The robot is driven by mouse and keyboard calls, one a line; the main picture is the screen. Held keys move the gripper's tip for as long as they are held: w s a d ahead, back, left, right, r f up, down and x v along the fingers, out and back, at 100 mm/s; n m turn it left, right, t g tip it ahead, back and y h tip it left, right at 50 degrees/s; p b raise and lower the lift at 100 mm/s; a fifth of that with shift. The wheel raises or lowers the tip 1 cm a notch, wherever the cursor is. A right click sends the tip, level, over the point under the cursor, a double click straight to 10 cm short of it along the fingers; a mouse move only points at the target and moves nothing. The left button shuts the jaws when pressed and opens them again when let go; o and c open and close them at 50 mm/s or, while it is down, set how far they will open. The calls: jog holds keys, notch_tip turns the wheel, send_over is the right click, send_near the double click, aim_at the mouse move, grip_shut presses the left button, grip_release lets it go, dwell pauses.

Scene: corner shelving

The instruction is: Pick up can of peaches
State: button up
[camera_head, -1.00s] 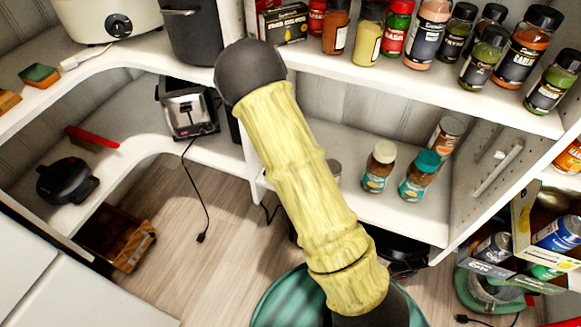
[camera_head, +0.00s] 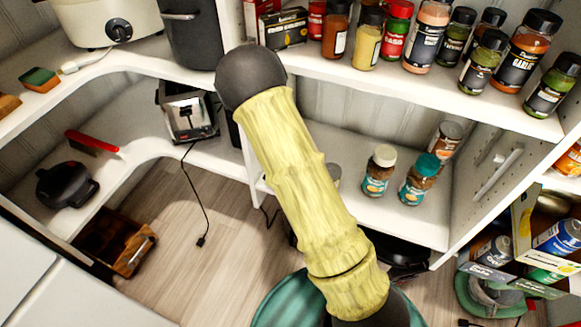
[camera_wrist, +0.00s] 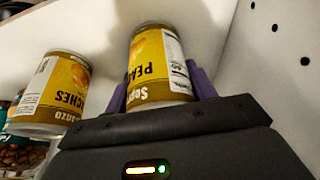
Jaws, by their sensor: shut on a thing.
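In the wrist view, a can of peaches (camera_wrist: 160,62) with a yellow label stands between the purple fingers of my gripper (camera_wrist: 160,88). The fingers are shut on its sides. A second can with a yellow peaches label (camera_wrist: 55,95) is to the left, apart from my gripper. In the head view my arm reaches across the middle, and my gripper is not visible there.
A pale wall with holes (camera_wrist: 275,60) is close on the right in the wrist view. Dark jars (camera_wrist: 15,150) are at lower left.

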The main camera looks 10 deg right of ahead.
notch_tip(320, 180, up, 10)
jog(key=p, duration=0.4)
jog(key=shift+p, duration=0.3)
dwell(0.3)
